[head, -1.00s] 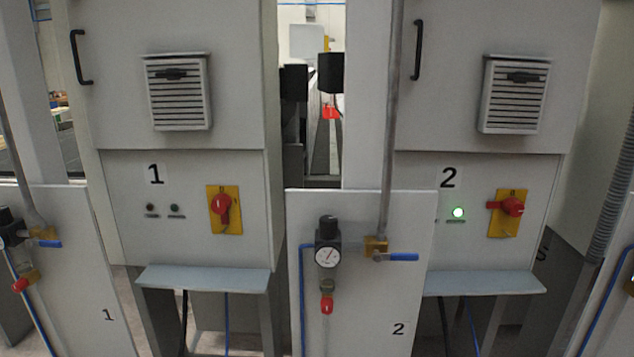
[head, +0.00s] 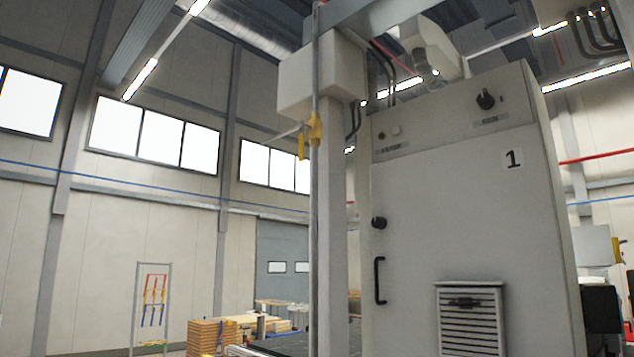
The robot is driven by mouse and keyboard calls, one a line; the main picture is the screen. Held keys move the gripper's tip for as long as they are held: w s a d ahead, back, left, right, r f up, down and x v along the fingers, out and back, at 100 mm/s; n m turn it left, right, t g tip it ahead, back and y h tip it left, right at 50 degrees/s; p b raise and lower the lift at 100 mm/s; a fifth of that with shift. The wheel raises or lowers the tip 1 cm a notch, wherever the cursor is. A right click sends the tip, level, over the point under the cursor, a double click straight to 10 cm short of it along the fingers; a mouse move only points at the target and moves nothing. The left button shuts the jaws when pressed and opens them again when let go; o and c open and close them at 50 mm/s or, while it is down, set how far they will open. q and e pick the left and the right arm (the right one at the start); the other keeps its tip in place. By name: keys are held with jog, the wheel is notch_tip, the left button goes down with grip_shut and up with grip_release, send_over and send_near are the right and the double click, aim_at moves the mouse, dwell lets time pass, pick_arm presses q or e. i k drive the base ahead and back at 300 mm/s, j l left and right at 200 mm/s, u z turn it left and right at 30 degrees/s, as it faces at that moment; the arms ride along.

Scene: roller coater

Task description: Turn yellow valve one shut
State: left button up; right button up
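A yellow valve (head: 316,129) sits high on a thin vertical grey pipe (head: 314,215), left of the cabinet marked 1, in the head view. Its yellow handle (head: 301,146) hangs down beside the pipe on the left. A thin grey branch pipe also meets the valve from the left. Neither of my grippers shows in the head view.
The tall grey cabinet (head: 450,210) marked 1 fills the right side, with a black door handle (head: 379,281) and a vent (head: 470,318). A rack with coloured tools (head: 153,300) and stacked boards (head: 208,335) stand in the far background at left.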

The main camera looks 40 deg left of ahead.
aim_at(301, 124)
jog(key=i+j+u, duration=0.1)
jog(key=u, duration=0.35)
jog(key=i+j+u, duration=0.15)
jog(key=u, duration=0.25)
jog(key=i+u, duration=0.15)
jog(key=u, duration=0.3)
